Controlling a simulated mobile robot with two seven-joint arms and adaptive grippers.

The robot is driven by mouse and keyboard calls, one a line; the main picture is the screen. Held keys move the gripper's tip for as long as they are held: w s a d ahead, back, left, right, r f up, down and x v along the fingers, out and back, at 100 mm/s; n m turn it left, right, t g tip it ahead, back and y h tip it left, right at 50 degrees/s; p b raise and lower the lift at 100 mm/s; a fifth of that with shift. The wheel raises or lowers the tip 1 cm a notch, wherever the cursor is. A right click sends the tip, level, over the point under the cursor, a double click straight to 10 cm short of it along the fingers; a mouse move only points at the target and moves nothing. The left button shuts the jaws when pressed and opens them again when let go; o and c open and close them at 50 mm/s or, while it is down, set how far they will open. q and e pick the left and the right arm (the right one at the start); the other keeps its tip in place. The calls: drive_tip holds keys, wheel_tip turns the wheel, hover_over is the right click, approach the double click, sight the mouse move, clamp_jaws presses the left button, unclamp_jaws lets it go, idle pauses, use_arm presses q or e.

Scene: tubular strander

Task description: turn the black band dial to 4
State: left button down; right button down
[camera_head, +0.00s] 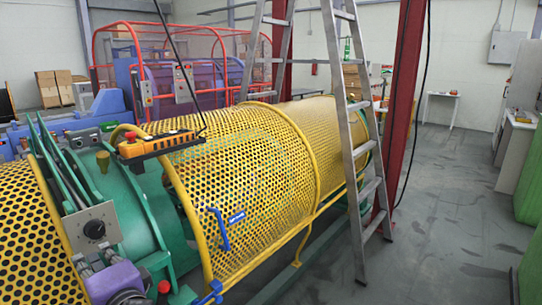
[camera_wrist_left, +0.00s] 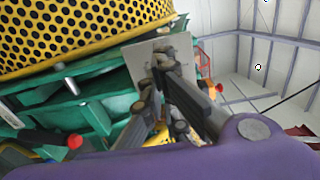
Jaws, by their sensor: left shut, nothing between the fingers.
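The black band dial (camera_head: 95,229) is a round black knob on a square grey plate (camera_head: 105,213) at the lower left of the head view. Its scale marks are too small to read. My left gripper (camera_head: 84,262), with its purple body, is just below the plate in that view. In the left wrist view my left gripper (camera_wrist_left: 162,68) is shut and empty, its fingers pointing at the grey plate (camera_wrist_left: 138,62). The fingers cover most of the dial there, and I cannot tell whether they touch it. My right gripper is not in view.
The yellow perforated guard (camera_head: 250,170) runs along the machine beside the green frame (camera_head: 140,195). A red button (camera_head: 164,287) is near my left gripper. A ladder (camera_head: 350,130) stands to the right, with open floor beyond.

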sight(95, 229)
use_arm(q)
drive_tip(key=x, duration=0.6)
drive_tip(key=shift+w+a+p, duration=0.1)
drive_tip(key=shift+a+p, duration=0.05)
drive_tip(key=shift+p, duration=0.15)
drive_tip(key=shift+a+r, duration=0.1)
drive_tip(key=shift+r, duration=0.1)
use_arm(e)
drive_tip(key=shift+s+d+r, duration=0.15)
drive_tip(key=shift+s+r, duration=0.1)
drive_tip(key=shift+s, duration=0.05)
use_arm(q)
drive_tip(key=shift+w, duration=0.1)
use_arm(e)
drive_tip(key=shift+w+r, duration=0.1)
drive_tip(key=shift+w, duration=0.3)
use_arm(q)
drive_tip(key=shift+w+b, duration=0.1)
drive_tip(key=shift+b, duration=0.2)
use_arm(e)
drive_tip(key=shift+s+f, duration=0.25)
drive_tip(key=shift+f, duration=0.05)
use_arm(q)
drive_tip(key=shift+w, duration=0.1)
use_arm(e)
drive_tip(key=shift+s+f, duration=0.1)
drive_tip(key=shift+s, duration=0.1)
